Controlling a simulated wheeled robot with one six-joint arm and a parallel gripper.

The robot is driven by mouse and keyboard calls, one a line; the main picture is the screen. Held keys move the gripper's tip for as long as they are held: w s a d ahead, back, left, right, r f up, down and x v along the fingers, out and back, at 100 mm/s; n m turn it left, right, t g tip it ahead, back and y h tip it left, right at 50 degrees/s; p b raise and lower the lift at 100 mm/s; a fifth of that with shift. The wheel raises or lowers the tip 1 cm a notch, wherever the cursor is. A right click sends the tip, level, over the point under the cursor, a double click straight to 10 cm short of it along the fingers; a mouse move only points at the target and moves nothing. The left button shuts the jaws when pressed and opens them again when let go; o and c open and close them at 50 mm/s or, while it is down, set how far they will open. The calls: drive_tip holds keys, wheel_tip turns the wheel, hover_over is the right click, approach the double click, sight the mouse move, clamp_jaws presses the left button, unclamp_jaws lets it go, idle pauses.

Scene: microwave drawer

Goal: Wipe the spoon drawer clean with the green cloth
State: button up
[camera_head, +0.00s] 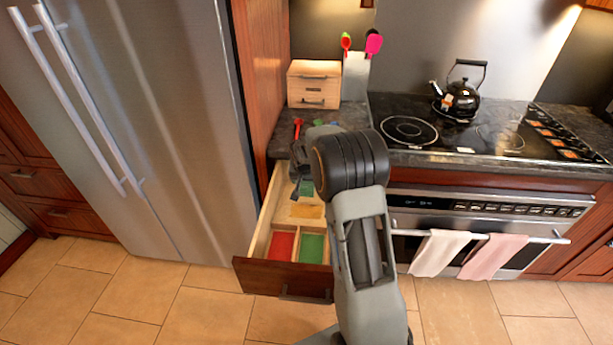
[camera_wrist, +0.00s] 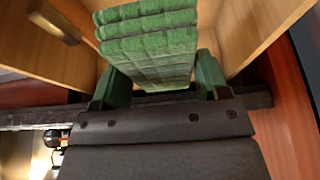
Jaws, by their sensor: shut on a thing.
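The spoon drawer (camera_head: 283,278) is pulled open below the counter, left of the oven. Its front compartments have a red floor (camera_head: 281,246) and a green floor (camera_head: 312,248). A yellow-brown patch (camera_head: 306,211) shows on the wood behind them. My gripper (camera_head: 298,182) is over the rear left part of the drawer, partly hidden by my arm. In the wrist view my gripper (camera_wrist: 157,84) is shut on the folded green cloth (camera_wrist: 150,42), which sticks out past the fingers. Whether the cloth touches the drawer cannot be told.
A red spoon (camera_head: 297,128) lies on the counter near a small wooden drawer box (camera_head: 314,84). A utensil holder (camera_head: 355,76) stands beside it. A black kettle (camera_head: 460,97) sits on the stove. The fridge (camera_head: 170,120) stands close on the left. Towels (camera_head: 438,252) hang from the oven handle.

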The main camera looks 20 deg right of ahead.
drive_tip(key=b, duration=0.5)
hover_over(296, 209)
drive_tip(key=s+d, duration=0.3)
wheel_tip(296, 209, down, 8)
drive_tip(key=shift+f, duration=0.25)
drive_tip(key=shift+w+a+f+b, duration=0.25)
drive_tip(key=shift+a+f+b, duration=0.2)
drive_tip(key=shift+f+b, duration=0.1)
drive_tip(key=shift+w+a+f+b, duration=0.2)
drive_tip(key=shift+a+f+b, duration=0.2)
drive_tip(key=shift+a+b, duration=0.1)
drive_tip(key=shift+w+a+f+b, duration=0.3)
drive_tip(key=shift+a+f+b, duration=0.25)
drive_tip(key=shift+b, duration=0.1)
drive_tip(key=shift+w+a+f+b, duration=0.3)
drive_tip(key=shift+a+f+b, duration=0.1)
drive_tip(key=shift+f+b, duration=0.2)
drive_tip(key=shift+f+b, duration=0.5)
drive_tip(key=shift+b, duration=0.1)
